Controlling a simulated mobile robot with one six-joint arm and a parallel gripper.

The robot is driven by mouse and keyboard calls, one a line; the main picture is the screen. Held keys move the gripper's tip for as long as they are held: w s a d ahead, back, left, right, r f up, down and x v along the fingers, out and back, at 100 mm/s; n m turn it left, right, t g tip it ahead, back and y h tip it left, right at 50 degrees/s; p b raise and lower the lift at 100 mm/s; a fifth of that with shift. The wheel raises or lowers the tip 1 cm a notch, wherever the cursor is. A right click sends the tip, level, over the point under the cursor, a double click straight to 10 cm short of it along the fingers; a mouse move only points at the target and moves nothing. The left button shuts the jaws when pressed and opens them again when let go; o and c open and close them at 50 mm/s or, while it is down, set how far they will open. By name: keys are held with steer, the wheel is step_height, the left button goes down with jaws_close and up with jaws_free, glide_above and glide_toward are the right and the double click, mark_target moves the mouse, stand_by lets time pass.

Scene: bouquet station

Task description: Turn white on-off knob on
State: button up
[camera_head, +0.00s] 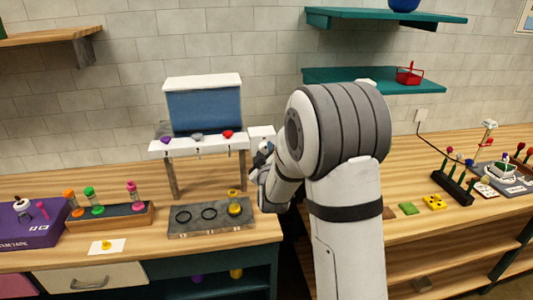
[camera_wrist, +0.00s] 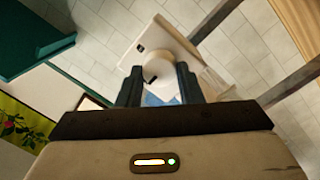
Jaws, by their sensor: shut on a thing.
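The white on-off knob (camera_wrist: 158,69) is a round white dial with a dark mark. It sits on a white plate (camera_wrist: 150,40) in the wrist view. My gripper (camera_wrist: 159,84) has its two dark fingers on either side of the knob, shut on it. In the head view my gripper (camera_head: 262,172) is at the right end of the white dispenser stand (camera_head: 200,150), beside a small white panel (camera_head: 262,131). My arm and wrist hide the knob there.
The stand has a blue tank (camera_head: 205,110) and coloured taps over a grey tray (camera_head: 190,231) with rings and a yellow vial (camera_head: 234,208). Bottles in a wooden rack (camera_head: 110,218) stand left. Teal shelves (camera_head: 375,79) hang at the upper right. A gap separates the two counters.

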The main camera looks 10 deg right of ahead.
steer(key=shift+f+m+b, duration=0.1)
steer(key=shift+m+b, duration=0.2)
steer(key=shift+b, duration=0.65)
steer(key=m+b, duration=0.2)
steer(key=b, duration=0.2)
steer(key=shift+f, duration=0.2)
steer(key=m+b, duration=0.5)
steer(key=b, duration=0.4)
steer(key=shift+d+r+g, duration=0.1)
steer(key=shift+g, duration=0.2)
steer(key=m+b, duration=0.3)
steer(key=b, duration=0.3)
steer(key=shift+m+y, duration=0.4)
steer(key=m+b, duration=0.3)
steer(key=b, duration=0.4)
steer(key=shift+d+y, duration=0.15)
steer(key=shift+y, duration=0.15)
steer(key=m+b, duration=0.1)
steer(key=b, duration=0.1)
steer(key=m+b, duration=0.1)
steer(key=shift+r+b, duration=0.35)
steer(key=shift+r+m+g+b, duration=0.15)
steer(key=shift+m+g+b, duration=0.15)
steer(key=shift+m+b, duration=0.1)
